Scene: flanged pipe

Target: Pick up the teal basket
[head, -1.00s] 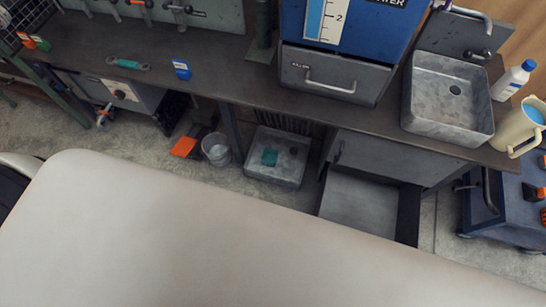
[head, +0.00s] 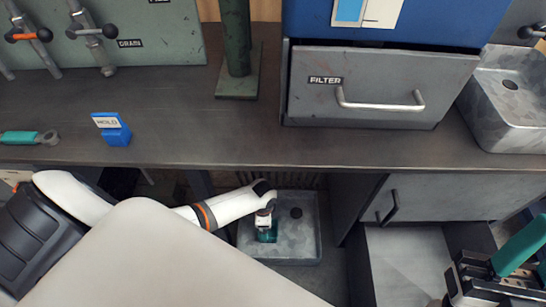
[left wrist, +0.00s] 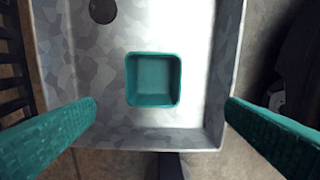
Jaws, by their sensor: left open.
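The teal basket (left wrist: 153,101) is small, square and open-topped. In the left wrist view it stands upright in a grey metal tray basin (left wrist: 212,135), near the basin's lower wall. My left gripper (head: 265,229) reaches below the counter, over the basin (head: 300,255) in the head view. Its two teal fingers are wide apart, one on each side of the basket, with gaps between. Teal shows under the wrist in the head view, but I cannot tell basket from fingers there. My right gripper (head: 505,277) is at the lower right, partly cut off.
The counter (head: 190,140) overhangs the basin. An open drawer (head: 405,265) and a cabinet door with a handle (head: 388,207) are to its right.

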